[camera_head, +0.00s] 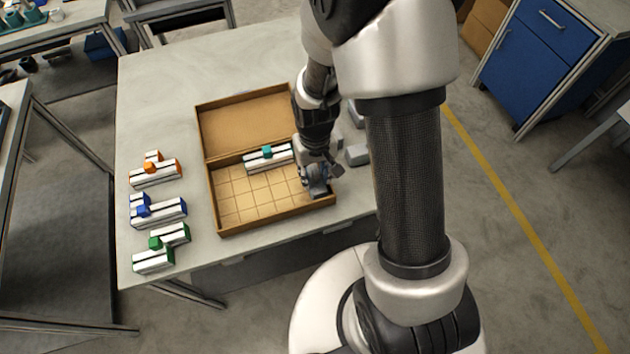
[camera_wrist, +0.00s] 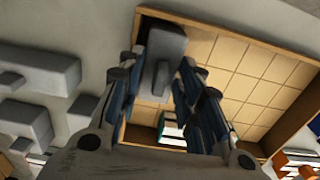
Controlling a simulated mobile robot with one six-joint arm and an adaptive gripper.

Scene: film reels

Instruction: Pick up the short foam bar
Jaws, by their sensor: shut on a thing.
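The short foam bar is a plain grey block in the wrist view (camera_wrist: 167,42), held between the two fingers of my gripper (camera_wrist: 158,80). The fingers are shut on its sides, and its far end sticks out past them. In the head view my gripper (camera_head: 318,188) is at the near right corner of the open cardboard box (camera_head: 262,222). There the bar is mostly hidden by the gripper. I cannot tell whether the bar touches the box floor.
More grey foam pieces (camera_head: 357,155) lie on the table right of the box; they also show in the wrist view (camera_wrist: 45,80). A white piece with a teal block (camera_head: 266,153) sits in the box. Orange (camera_head: 155,172), blue (camera_head: 158,212) and green (camera_head: 160,250) sets stand left of it.

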